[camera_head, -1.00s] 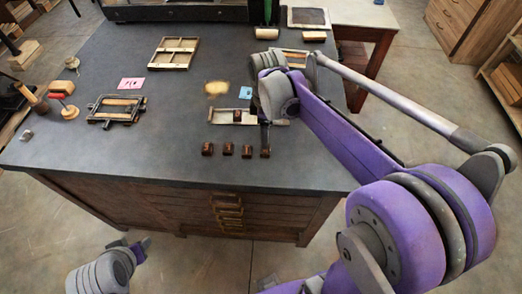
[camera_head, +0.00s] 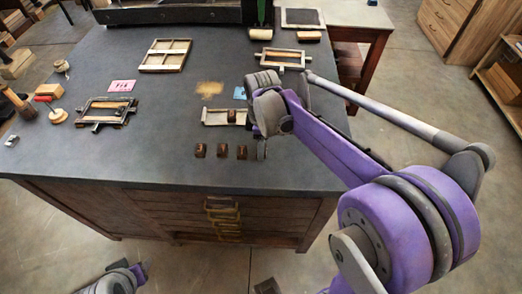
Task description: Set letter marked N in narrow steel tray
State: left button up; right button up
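The narrow steel tray (camera_head: 212,122) lies flat on the dark table top, left of my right gripper. One dark brown letter block (camera_head: 232,116) is in it. Three similar blocks stand in a row in front of the tray: left (camera_head: 200,150), middle (camera_head: 221,151) and right (camera_head: 242,152). Their letters are too small to read. My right gripper (camera_head: 260,142) is just right of the tray and the row, pointing down. A brown piece shows at it, possibly a block; its arm hides part of this.
A dark framed press (camera_head: 107,112), a pink card (camera_head: 122,86) and a red-handled tool (camera_head: 48,92) are on the left. A wooden frame (camera_head: 165,55) lies farther back, another frame (camera_head: 283,58) back right. A blue card (camera_head: 240,93) lies behind the tray. The table's front strip is clear.

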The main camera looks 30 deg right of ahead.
grip_shut()
pick_arm(q)
jog(key=shift+w+r+p, duration=0.35)
jog(key=shift+r+p, duration=0.35)
jog(key=shift+r, duration=0.25)
jog(key=shift+w+r+p, duration=0.3)
jog(key=shift+r+p, duration=0.35)
jog(key=shift+r, duration=0.25)
pick_arm(e)
jog(key=shift+r, duration=2.5)
